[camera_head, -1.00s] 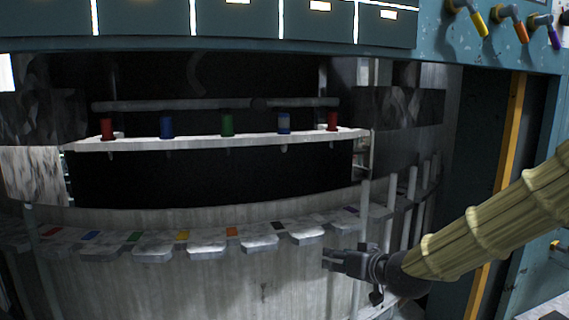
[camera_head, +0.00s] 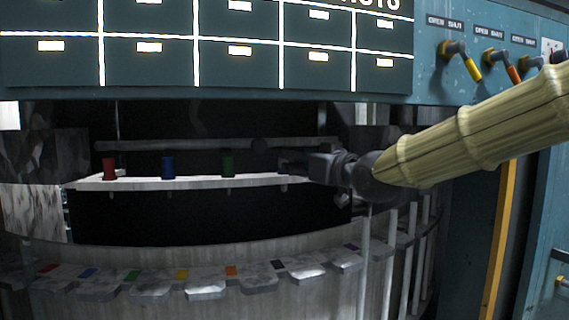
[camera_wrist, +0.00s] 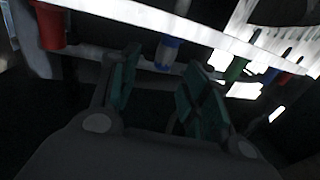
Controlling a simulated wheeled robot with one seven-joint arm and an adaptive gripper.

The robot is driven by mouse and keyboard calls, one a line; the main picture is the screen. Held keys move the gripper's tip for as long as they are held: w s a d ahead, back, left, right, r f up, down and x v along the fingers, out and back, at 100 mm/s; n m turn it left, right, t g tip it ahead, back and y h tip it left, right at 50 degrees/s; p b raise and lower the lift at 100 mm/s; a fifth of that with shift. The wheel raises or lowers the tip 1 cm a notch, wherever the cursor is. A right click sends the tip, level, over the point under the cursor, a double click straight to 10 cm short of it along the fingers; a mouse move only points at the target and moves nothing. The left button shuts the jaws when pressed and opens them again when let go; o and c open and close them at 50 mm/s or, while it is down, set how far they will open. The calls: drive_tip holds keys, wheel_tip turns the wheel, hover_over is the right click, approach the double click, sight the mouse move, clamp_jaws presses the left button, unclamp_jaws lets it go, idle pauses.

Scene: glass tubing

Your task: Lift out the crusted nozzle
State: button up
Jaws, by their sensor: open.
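A row of coloured nozzles hangs in a pale rail (camera_head: 140,182). The blue nozzle with a whitish band (camera_wrist: 168,50), which looks crusted, is in the wrist view just beyond my gripper (camera_wrist: 163,68). My gripper is open, with its green-lined fingers apart and nothing between them that I can make out. The banded nozzle appears in the gap between the fingertips, apart from them.
Plain red (camera_head: 109,168), blue (camera_head: 167,167) and green (camera_head: 228,163) nozzles stand to the left along the rail. A panel (camera_head: 240,60) overhangs above, with levers (camera_head: 462,60) at right. Below is a curved ledge of colour-marked shelves (camera_head: 205,287).

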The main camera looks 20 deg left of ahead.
sight(284, 187)
drive_tip(key=p+x, duration=0.3)
drive_tip(key=x, duration=0.3)
drive_tip(key=shift+s+a, duration=0.15)
drive_tip(key=shift+s, duration=0.1)
drive_tip(key=shift+w+a+f+p, duration=0.2)
drive_tip(key=shift+w+a+p, duration=0.1)
drive_tip(key=shift+p, duration=0.05)
drive_tip(key=shift+d, duration=0.1)
clamp_jaws()
